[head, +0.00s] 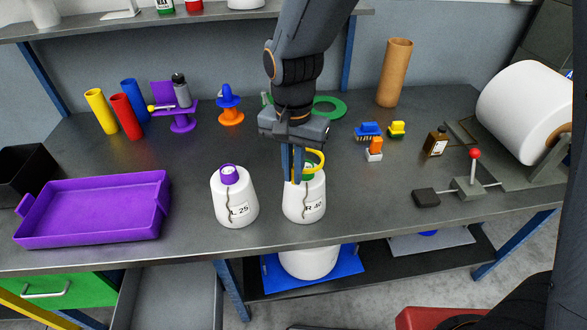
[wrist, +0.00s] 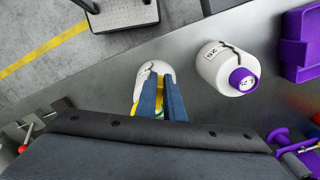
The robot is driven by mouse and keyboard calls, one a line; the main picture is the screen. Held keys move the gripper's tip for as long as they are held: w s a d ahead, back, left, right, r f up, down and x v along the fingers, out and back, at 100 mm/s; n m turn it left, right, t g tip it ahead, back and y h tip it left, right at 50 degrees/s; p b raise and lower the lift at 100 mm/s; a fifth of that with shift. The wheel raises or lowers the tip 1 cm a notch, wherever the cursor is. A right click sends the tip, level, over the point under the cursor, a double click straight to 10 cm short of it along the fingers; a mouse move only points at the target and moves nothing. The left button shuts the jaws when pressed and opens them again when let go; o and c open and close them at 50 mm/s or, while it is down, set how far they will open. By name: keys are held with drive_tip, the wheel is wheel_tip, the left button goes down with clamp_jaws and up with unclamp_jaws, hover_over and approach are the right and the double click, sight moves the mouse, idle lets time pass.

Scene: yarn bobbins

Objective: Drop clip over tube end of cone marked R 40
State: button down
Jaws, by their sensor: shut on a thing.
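The white yarn cone marked R 40 (head: 304,206) stands upright on the table, with a green tube end (head: 308,170) at its top. My gripper (head: 297,178) points down over this cone, shut on a yellow ring-shaped clip (head: 318,158). The clip is tilted at the cone's top; I cannot tell whether it is around the tube end. In the wrist view the R 40 cone (wrist: 146,80) is partly hidden behind the blue fingers (wrist: 170,95). A second white cone marked L 25 (head: 235,199) with a purple tube end stands to its left.
A purple tray (head: 92,235) lies at the left. Coloured tubes, purple and orange stands and a green ring (head: 329,107) stand behind. A brown bottle (head: 435,142), small brushes and a red-knobbed lever (head: 472,180) are at the right. The table's front edge is close to both cones.

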drive_tip(key=shift+f+b, duration=0.65)
drive_tip(key=shift+f, duration=1.35)
drive_tip(key=shift+f, duration=0.35)
drive_tip(key=c, duration=1.8)
unclamp_jaws()
drive_tip(key=shift+r, duration=0.15)
drive_tip(key=shift+r+b, duration=0.95)
drive_tip(key=shift+r, duration=2.85)
